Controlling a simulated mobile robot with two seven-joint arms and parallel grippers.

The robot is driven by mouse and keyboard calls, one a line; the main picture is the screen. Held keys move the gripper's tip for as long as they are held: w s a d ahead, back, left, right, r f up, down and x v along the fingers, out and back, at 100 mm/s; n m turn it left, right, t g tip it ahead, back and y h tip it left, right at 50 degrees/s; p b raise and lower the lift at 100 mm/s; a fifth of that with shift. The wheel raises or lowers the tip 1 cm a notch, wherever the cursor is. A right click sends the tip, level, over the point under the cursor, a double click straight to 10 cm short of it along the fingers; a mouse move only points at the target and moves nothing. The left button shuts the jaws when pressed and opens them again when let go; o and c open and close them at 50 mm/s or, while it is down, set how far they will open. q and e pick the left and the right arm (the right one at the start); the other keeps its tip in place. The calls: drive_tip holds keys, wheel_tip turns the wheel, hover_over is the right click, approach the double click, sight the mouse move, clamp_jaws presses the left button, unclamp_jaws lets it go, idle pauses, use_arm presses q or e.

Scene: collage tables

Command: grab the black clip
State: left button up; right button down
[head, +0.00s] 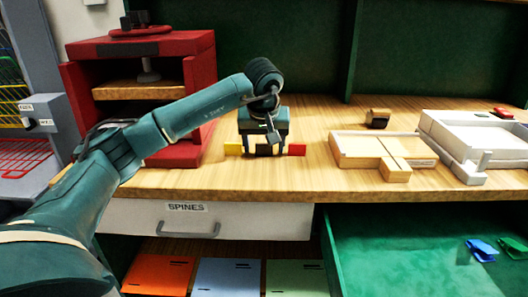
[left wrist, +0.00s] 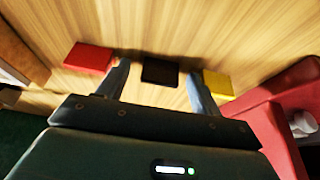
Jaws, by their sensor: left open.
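The black clip (head: 263,150) lies on the wooden tabletop near its front edge. A yellow clip (head: 233,148) lies to its left and a red clip (head: 297,149) to its right. My left gripper (head: 263,147) points down above the black clip, with its fingers apart. In the left wrist view the black clip (left wrist: 160,72) shows between and a little beyond the fingertips of my left gripper (left wrist: 158,82). There the red clip (left wrist: 89,58) is on the left and the yellow clip (left wrist: 218,84) on the right. My right gripper is not in view.
A red press-like frame (head: 200,75) stands at the left. A wooden block tray (head: 375,148) and a white tray (head: 470,135) are at the right. Below are a drawer labelled SPINES (head: 205,219) and an open green drawer (head: 400,255) with blue and green clips.

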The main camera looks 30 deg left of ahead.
use_arm(q)
drive_tip(key=shift+c, duration=0.4)
drive_tip(key=c, duration=1)
drive_tip(key=shift+o, duration=0.2)
